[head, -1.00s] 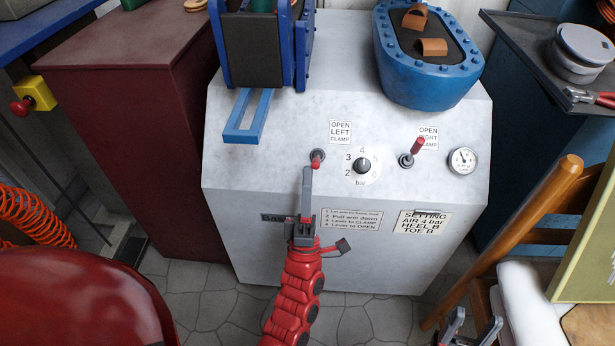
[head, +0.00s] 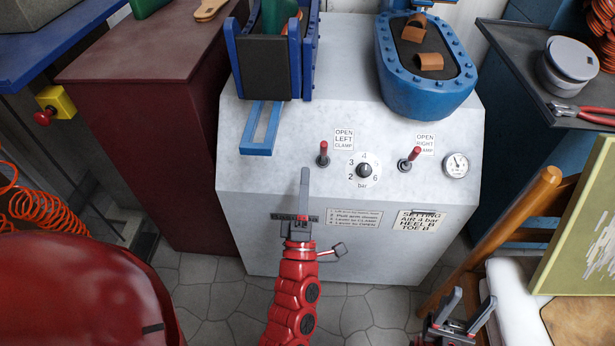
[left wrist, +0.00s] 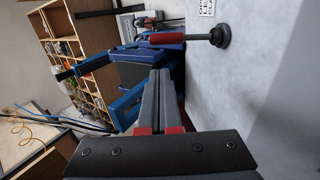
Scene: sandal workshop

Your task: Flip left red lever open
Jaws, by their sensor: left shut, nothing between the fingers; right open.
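The left red lever (head: 323,151) stands on the white machine's sloped panel (head: 250,180), its red handle pointing up toward the "OPEN LEFT CLAMP" label (head: 344,139). In the left wrist view the lever's red handle (left wrist: 166,39) shows beyond my fingertips, with its dark round base on the panel. My left gripper (head: 305,172) is shut and empty, just below and left of the lever in the head view, and looks apart from it. It also shows in the left wrist view (left wrist: 158,75). My right gripper (head: 464,303) is open at the bottom right, away from the panel.
A pressure dial (head: 364,171), a right red lever (head: 413,155) and a gauge (head: 455,165) sit to the right on the panel. A blue clamp (head: 264,128) and blue oval press (head: 428,95) stand above. A wooden chair (head: 517,240) is at right.

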